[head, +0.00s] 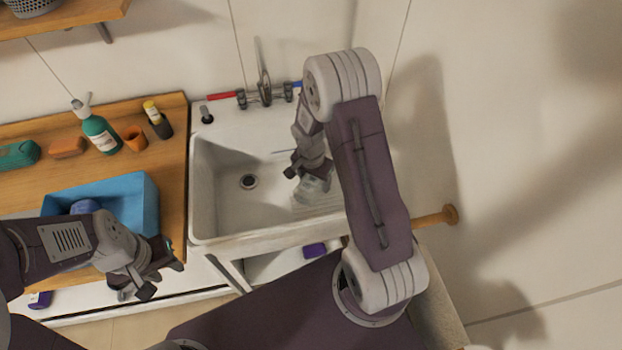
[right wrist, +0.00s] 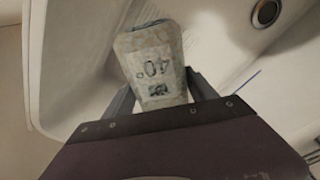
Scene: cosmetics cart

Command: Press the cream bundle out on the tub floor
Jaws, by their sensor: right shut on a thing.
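The cream bundle (right wrist: 155,50) is a pale, rounded block with dark printed marks, one reading like "40". It also shows in the head view (head: 313,188), low inside the white tub (head: 207,215), in its right half. My right gripper (right wrist: 160,92) is shut on the bundle, with one finger at each side; in the head view it (head: 308,170) reaches down into the tub. I cannot tell whether the bundle touches the tub floor (head: 232,205). My left gripper (head: 160,277) is open and empty, in front of the wooden counter.
The drain (head: 249,181) lies left of the bundle. The tap (head: 264,88) stands at the tub's back. A blue bin (head: 138,190) sits on the counter (head: 172,125), with a green bottle (head: 100,133) and an orange cup (head: 134,138) behind it. A wooden peg (head: 435,217) juts from the right wall.

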